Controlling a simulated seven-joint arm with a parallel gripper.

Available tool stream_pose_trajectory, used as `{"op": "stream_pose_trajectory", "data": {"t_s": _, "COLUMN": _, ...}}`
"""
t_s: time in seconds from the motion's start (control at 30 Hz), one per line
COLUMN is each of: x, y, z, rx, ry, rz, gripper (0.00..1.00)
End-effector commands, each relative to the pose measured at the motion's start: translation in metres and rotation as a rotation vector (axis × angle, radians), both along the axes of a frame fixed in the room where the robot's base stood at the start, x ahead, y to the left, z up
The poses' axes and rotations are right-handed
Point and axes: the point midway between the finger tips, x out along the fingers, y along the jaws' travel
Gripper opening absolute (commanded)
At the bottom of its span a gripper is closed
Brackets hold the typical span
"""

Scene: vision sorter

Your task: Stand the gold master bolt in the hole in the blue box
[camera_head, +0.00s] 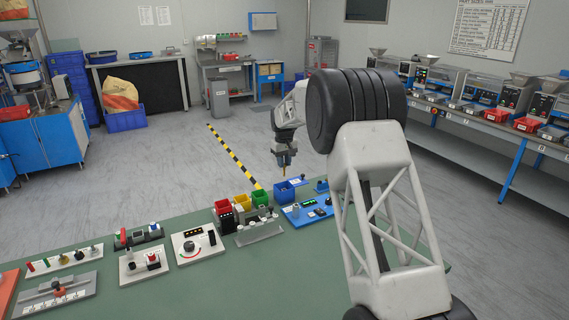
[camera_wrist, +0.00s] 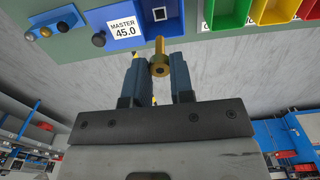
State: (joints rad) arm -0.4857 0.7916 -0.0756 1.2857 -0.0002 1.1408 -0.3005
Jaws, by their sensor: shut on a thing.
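The gold master bolt (camera_wrist: 160,58) is held between the two fingers of my gripper (camera_wrist: 156,75), its round head toward the camera and its shaft pointing away. In the head view the bolt (camera_head: 285,169) hangs below my gripper (camera_head: 284,153), above the bench's far edge. The blue box (camera_wrist: 136,8) carries a white label reading MASTER 45.0 (camera_wrist: 124,30). The bolt is apart from the hole. In the head view the blue box (camera_head: 298,181) lies behind the blue bin, its hole not clear.
A blue bin (camera_head: 284,193), a green bin (camera_head: 260,198) and yellow and red bins stand in a row beside the box. Several fixtures line the green bench (camera_head: 240,285).

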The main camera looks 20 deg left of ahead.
Motion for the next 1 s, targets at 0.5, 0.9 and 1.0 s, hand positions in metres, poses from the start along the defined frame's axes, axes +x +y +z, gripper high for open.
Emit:
{"op": "stream_pose_trajectory", "data": {"t_s": 0.5, "x": 0.000, "y": 0.000, "z": -0.007, "rx": 0.001, "ry": -0.001, "rz": -0.001, "gripper": 0.00}}
{"op": "stream_pose_trajectory", "data": {"t_s": 0.9, "x": 0.000, "y": 0.000, "z": -0.033, "rx": -0.001, "ry": 0.001, "rz": -0.001, "gripper": 0.00}}
{"op": "stream_pose_trajectory", "data": {"t_s": 1.0, "x": 0.000, "y": 0.000, "z": -0.039, "rx": 0.000, "ry": 0.000, "rz": -0.001, "gripper": 0.00}}
